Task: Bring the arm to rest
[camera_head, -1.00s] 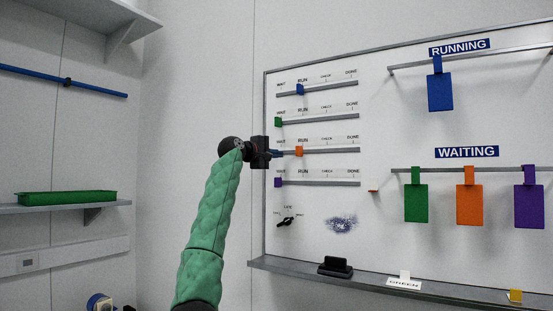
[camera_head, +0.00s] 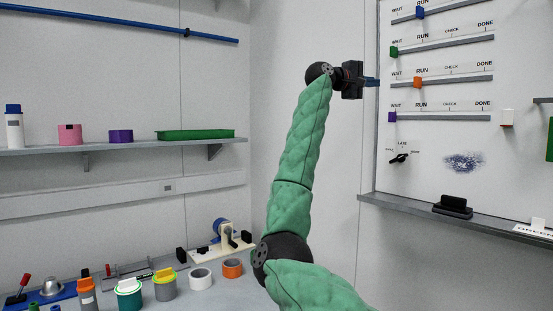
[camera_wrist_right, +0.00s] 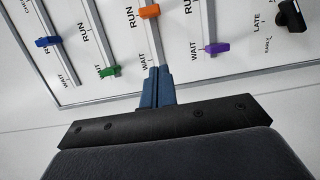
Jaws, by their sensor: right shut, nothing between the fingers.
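My right gripper (camera_head: 375,82) is at the left edge of the whiteboard (camera_head: 470,140). It is shut and empty, its blue fingers pointing at the board. It also shows in the right wrist view (camera_wrist_right: 160,75), fingers together. The orange slider (camera_head: 417,82) sits at RUN on its rail, apart from the fingertips; it also shows in the wrist view (camera_wrist_right: 149,10). The blue slider (camera_head: 420,12) is at RUN. The green slider (camera_head: 394,51) and the purple slider (camera_head: 392,117) are at WAIT. My left gripper is not in view.
A shelf (camera_head: 100,151) on the left holds a green tray (camera_head: 195,134) and containers. Below it, a bench has tape rolls (camera_head: 201,279), pots and tools. A ledge (camera_head: 400,207) under the board carries a black eraser (camera_head: 453,207). The wall between shelf and board is clear.

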